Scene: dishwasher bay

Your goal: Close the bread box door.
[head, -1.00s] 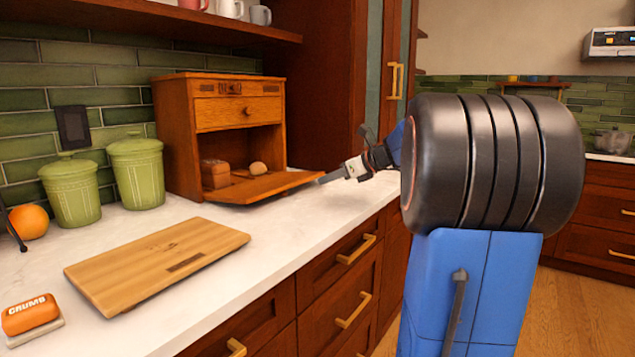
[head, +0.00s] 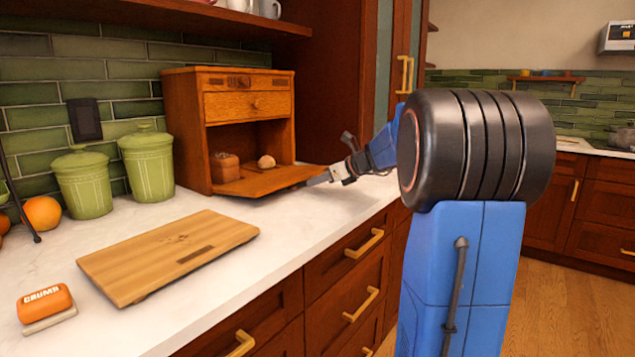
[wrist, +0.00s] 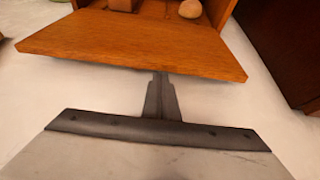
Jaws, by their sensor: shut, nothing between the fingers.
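The wooden bread box (head: 200,130) stands on the counter against the green tile wall. Its door (head: 270,180) is folded down and open, sticking out at the front just above the counter. A brown loaf (head: 226,167) and a small round roll (head: 266,162) sit inside. In the wrist view the door (wrist: 140,45) spans the upper part of the picture. My gripper (head: 312,182) is shut and empty. Its tips are at the door's front edge, toward the right end; in the wrist view the fingers (wrist: 161,80) reach that edge. I cannot tell whether they touch it or lie under it.
A cutting board (head: 170,255) lies on the counter in front. Green canisters (head: 148,165), an orange (head: 43,213) and an orange "CRUMB" item (head: 45,303) are to the left. A tall wooden cabinet (head: 325,80) rises behind the box's right side. Counter between board and door is clear.

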